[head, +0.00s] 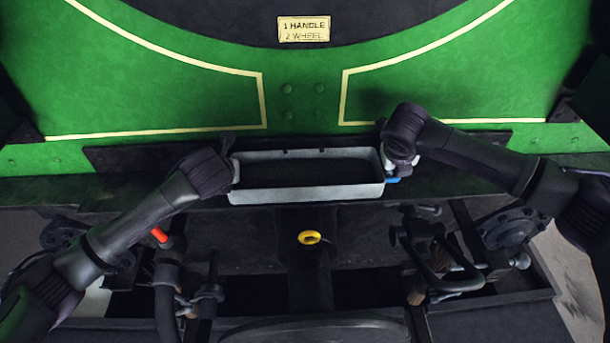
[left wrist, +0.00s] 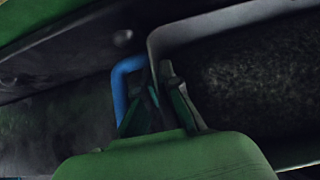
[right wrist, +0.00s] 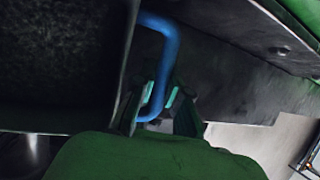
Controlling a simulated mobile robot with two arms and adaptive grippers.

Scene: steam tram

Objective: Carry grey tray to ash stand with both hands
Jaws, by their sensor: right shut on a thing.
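The grey tray (head: 306,192) is a long shallow box with dark contents, level at mid-picture before the green front. My right gripper (head: 392,172) is at its right end, shut on the blue handle (right wrist: 166,75), which passes between the fingers in the right wrist view (right wrist: 158,98). My left gripper (head: 233,168) is at the tray's left end. In the left wrist view its fingers (left wrist: 160,100) are by the tray wall and beside the left blue handle (left wrist: 119,88); whether they are shut is unclear. I cannot pick out an ash stand.
A dark ledge (head: 125,160) runs along the green front (head: 160,95) behind the tray. Below are levers and pipes, one with a red part (head: 160,235), a yellow ring (head: 310,238) and a black valve with handles (head: 440,265).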

